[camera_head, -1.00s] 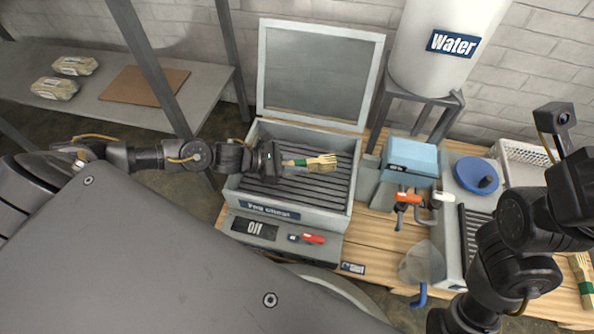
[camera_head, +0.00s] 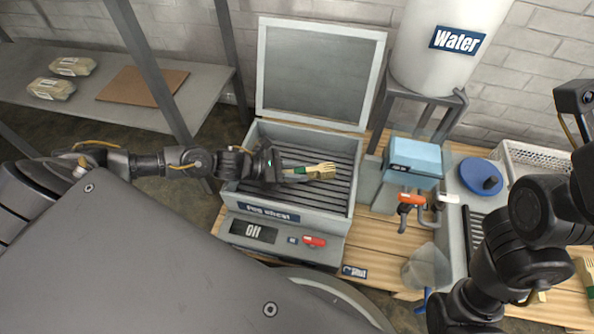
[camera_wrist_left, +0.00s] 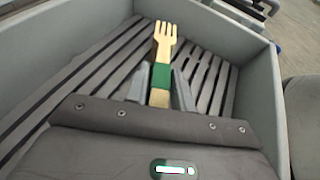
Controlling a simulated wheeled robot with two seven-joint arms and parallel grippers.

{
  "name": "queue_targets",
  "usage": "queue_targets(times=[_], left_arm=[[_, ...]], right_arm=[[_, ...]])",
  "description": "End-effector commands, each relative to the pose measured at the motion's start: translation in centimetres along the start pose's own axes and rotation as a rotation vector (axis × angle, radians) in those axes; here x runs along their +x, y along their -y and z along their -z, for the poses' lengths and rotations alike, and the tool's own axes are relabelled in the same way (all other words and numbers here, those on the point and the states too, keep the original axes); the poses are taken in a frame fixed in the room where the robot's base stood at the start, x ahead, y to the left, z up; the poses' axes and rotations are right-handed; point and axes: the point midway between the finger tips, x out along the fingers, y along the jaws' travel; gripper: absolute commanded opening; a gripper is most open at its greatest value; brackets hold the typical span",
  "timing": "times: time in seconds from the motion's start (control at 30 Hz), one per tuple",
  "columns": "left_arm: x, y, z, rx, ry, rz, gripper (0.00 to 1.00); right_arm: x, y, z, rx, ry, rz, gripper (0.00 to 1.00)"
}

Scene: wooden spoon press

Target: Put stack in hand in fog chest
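The stack in hand is a bundle of wooden forks (camera_head: 322,171) with a green band; it also shows in the left wrist view (camera_wrist_left: 161,75), tines pointing away from me. My left gripper (camera_head: 288,173) is shut on the banded part, one finger on each side. The fog chest (camera_head: 229,187) is a grey box with a slatted floor, its glass-paned lid (camera_head: 312,75) standing open at the back. The gripper and stack are inside the chest's outline, over the slats (camera_wrist_left: 103,62). I cannot tell whether the stack touches them. My right gripper's fingers are not visible.
To the right are a light blue box (camera_head: 414,157), a blue round lid (camera_head: 483,179), a white basket (camera_head: 540,165) and a water tank (camera_head: 440,60). Another banded fork bundle (camera_head: 588,272) lies far right.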

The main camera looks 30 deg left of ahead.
Motion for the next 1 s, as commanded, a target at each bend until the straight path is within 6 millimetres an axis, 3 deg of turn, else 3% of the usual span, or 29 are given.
queue_targets(times=[0.1,0.37,0.53,1.0], left_arm=[[0.0,0.0,0.0,0.0,0.0,0.0,0.37],[-0.1,0.0,-0.1,0.0,0.0,0.0,0.37],[-0.7,0.0,-1.7,0.001,0.0,-0.001,0.37],[-10.4,0.0,-1.3,0.0,-0.005,0.0,0.37]], right_arm=[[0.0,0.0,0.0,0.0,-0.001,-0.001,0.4],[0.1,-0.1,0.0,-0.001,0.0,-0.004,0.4],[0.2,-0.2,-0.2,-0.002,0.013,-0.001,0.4],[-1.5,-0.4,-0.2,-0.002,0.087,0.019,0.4]])
